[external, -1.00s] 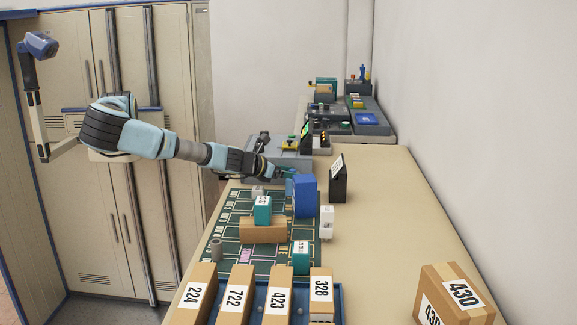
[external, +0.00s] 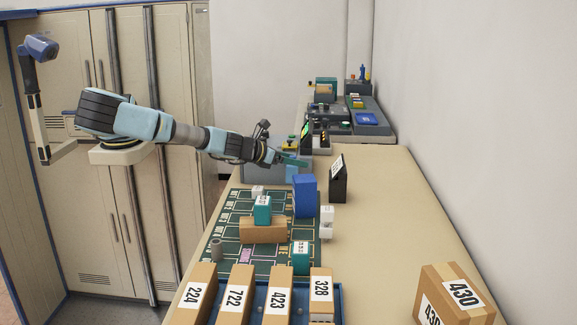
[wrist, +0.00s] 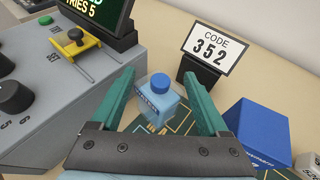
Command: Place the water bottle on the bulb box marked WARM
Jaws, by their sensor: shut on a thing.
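The water bottle (wrist: 155,106) is light blue with a darker blue cap. In the wrist view it stands out between the two green fingers of my gripper (wrist: 158,80), which is shut on it. In the external view my gripper (external: 300,162) is over the far end of the green mat, and I cannot make out the bottle there. No box reads WARM clearly. A small teal box (external: 262,212) sits on a brown box (external: 263,232), another teal box (external: 301,262) stands nearer, and white boxes (external: 326,215) stand at the mat's right edge.
A tall blue box (external: 304,196) and a black stand with a CODE 352 sign (external: 339,180) are right of my gripper. A grey control console (wrist: 60,75) is on the left in the wrist view.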

